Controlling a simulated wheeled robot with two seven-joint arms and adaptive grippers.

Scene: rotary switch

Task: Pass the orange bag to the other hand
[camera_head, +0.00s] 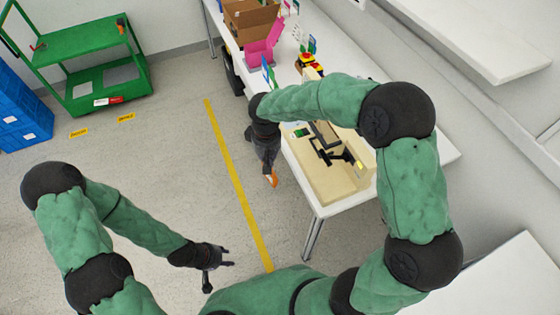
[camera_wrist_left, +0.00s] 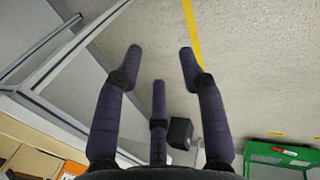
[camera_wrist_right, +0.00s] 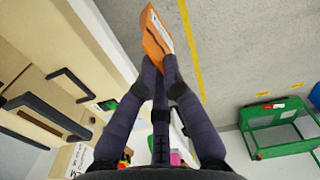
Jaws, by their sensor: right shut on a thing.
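The orange bag (camera_wrist_right: 155,33) is at the fingertips of my right gripper (camera_wrist_right: 160,72), whose fingers are drawn together on it in the right wrist view. In the head view only a small orange part of the bag (camera_head: 271,180) shows below my right gripper (camera_head: 268,165), over the floor beside the table's left edge. My left gripper (camera_head: 222,258) is lower in the head view, apart from the bag. In the left wrist view the fingers of my left gripper (camera_wrist_left: 161,60) are spread, with nothing between them.
A white table (camera_head: 310,196) stands right of the bag, with a beige box (camera_head: 345,180), a pink holder (camera_head: 262,52) and a cardboard box (camera_head: 248,18) on it. A green cart (camera_head: 75,42) and blue crates (camera_head: 15,110) are at the far left. Floor between the grippers is clear.

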